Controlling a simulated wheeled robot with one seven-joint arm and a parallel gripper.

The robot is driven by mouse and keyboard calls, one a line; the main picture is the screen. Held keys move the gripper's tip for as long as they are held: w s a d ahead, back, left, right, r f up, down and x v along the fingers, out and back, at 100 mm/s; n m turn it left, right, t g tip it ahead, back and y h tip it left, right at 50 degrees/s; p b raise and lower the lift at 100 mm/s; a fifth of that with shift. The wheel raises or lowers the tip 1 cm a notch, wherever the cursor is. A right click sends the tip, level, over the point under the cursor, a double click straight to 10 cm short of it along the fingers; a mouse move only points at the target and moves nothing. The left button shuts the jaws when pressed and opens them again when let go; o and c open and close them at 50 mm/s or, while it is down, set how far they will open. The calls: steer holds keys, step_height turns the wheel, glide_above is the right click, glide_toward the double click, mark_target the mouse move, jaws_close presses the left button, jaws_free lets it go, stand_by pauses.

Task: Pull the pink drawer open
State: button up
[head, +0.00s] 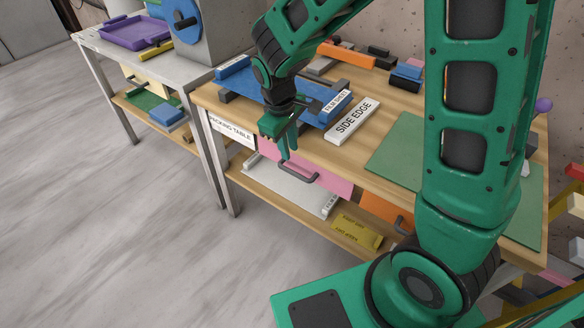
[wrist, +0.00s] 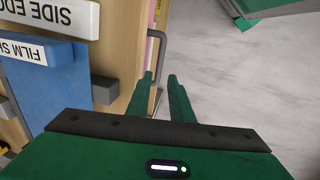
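The pink drawer (head: 332,183) has its front under the packing table's top, and it looks shut. Its grey bar handle (head: 300,174) stands out from the front. My gripper (head: 284,150) points down just in front of the drawer, near the handle's left end. In the wrist view the two fingers (wrist: 160,76) are apart and nothing is gripped. The handle (wrist: 157,90) shows in the gap between them there, though I cannot tell whether the tips reach its depth. A thin strip of pink front (wrist: 152,42) shows beside it.
The table top holds a blue tray-like piece (head: 262,92), a SIDE EDGE block (head: 353,121) and a green mat (head: 395,150). An orange drawer (head: 378,207) with a handle is to the right. A lower shelf (head: 262,180) lies below. The floor in front is clear.

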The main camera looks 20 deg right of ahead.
mark_target(294, 172)
steer(key=f, duration=0.3)
steer(key=d+f, duration=0.1)
steer(key=f, duration=0.3)
steer(key=w+f, duration=0.1)
steer(key=f, duration=0.2)
steer(key=shift+d+f, duration=0.2)
steer(key=shift+d, duration=0.2)
jaws_close()
